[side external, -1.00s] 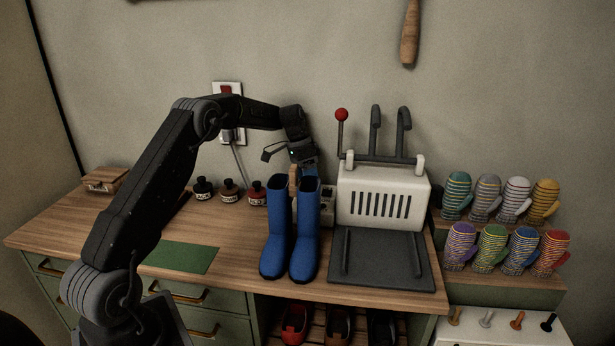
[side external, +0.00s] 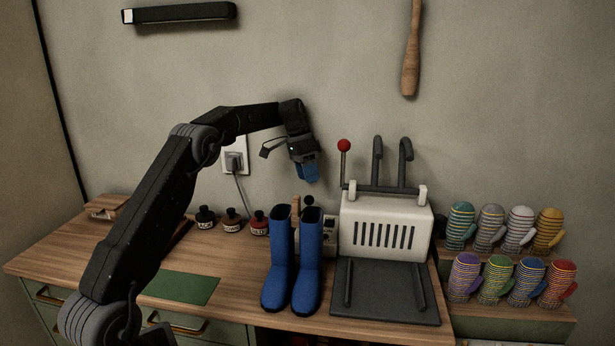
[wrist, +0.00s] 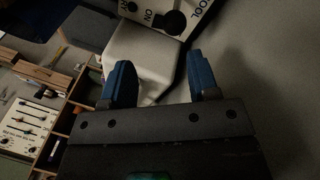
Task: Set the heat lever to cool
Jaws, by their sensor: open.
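In the side view, a small pale control box (side external: 330,232) stands behind the blue boots (side external: 278,250), left of the white machine, and is partly hidden. A black ball knob (side external: 309,200) shows just above the boot tops and appears to belong to the heat lever. In the wrist view, a black round knob (wrist: 172,22) lies over a white panel with ON and COOL lettering, cut off by the top edge. The lever's exact setting cannot be told. My gripper (side external: 308,175) is open and empty, above the boots and knob. Its blue fingers (wrist: 162,82) are spread apart.
The white slotted machine (side external: 385,225), with a red-ball lever (side external: 344,146) and grey hooks, stands right of the boots. Small bottles (side external: 232,217) stand left. Striped mittens (side external: 500,255) stand at far right. A green mat (side external: 178,288) lies on the bench. The air around my gripper looks clear.

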